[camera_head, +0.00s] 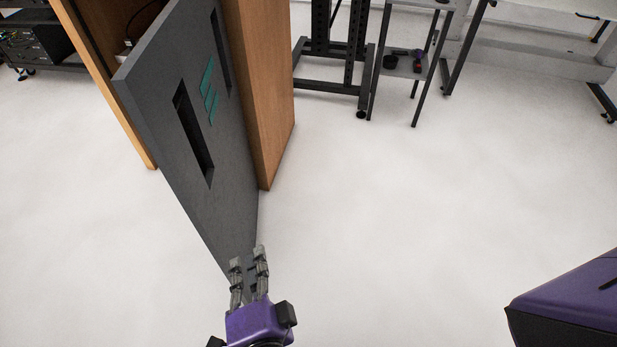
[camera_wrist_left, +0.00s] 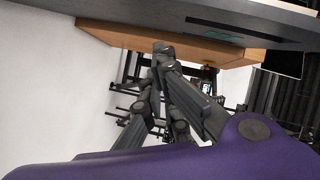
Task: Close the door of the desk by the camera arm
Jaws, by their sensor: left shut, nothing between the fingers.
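The desk's dark grey door (camera_head: 172,110) stands open, swung out from the wooden desk (camera_head: 262,95). It has two slots and a teal mark on its face. My left gripper (camera_head: 248,256) is at the bottom of the head view, by the lower right end of the door in the picture. Its fingers are together and hold nothing. I cannot tell whether they touch the door. In the left wrist view the gripper (camera_wrist_left: 163,50) points toward the wood edge (camera_wrist_left: 175,40), with a grey panel (camera_wrist_left: 240,20) above it. My right gripper is out of view.
A black wheeled frame (camera_head: 330,75) and a small grey shelf (camera_head: 405,65) with items on it stand behind the desk. Dark equipment (camera_head: 35,45) is at the far left. The white floor (camera_head: 420,210) right of the door is clear.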

